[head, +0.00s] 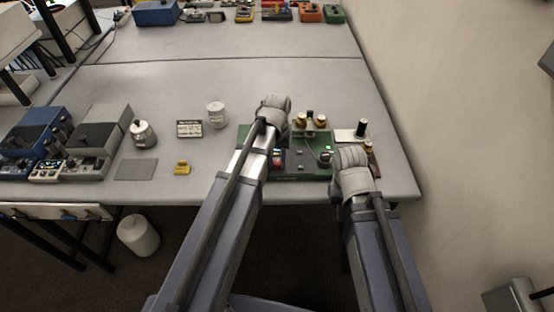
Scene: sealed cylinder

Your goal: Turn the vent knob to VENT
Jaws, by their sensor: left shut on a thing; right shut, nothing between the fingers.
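A green panel (312,176) lies near the table's front right edge. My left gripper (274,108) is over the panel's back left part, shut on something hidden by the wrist. My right gripper (342,160) is shut and empty at the panel's right edge, with its fingertips mostly hidden; I cannot tell whether it touches anything.
A pale block with a black knob (361,128) stands right of the panel, near the wall. The table's middle is clear.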

